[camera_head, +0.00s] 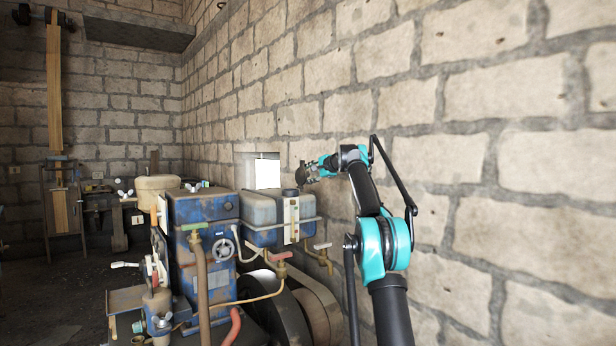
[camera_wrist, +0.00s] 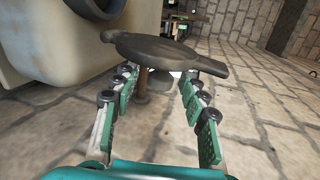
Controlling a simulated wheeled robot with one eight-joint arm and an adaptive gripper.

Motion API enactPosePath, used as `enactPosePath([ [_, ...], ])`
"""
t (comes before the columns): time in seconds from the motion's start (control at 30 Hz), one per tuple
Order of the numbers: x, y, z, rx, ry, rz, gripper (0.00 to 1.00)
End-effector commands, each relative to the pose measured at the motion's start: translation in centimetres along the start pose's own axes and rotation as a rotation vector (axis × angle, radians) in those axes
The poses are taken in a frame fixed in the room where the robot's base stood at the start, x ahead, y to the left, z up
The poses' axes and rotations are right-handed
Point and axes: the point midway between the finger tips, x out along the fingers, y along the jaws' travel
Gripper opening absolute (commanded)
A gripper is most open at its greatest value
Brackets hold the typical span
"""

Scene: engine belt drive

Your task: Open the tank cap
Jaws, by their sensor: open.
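The pale grey-blue tank (camera_head: 262,212) sits on the blue engine in the head view, with a dark round cap or filler neck (camera_head: 290,192) on top. My gripper (camera_head: 309,173) is above and just right of it. In the wrist view my gripper (camera_wrist: 160,106) is open, its green-padded fingers spread apart. A dark winged handle (camera_wrist: 165,52) on a short stem lies across the space ahead of the fingertips; I cannot tell whether it belongs to the cap. The tank's pale side (camera_wrist: 40,50) fills the upper left, with a dark round piece (camera_wrist: 92,6) at the top edge.
The blue engine block (camera_head: 198,250) carries a handwheel, pipes and a tap (camera_head: 322,246) below the tank. A large flywheel (camera_head: 308,305) is below. A stone wall (camera_head: 470,190) stands close behind and right of my arm. Dark floor is free at the left.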

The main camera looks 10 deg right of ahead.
Motion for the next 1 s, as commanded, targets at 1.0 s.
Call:
enactPosePath([
  [1.0, -11.6, 0.0, 0.0, 0.0, 0.001, 0.0, 0.44],
])
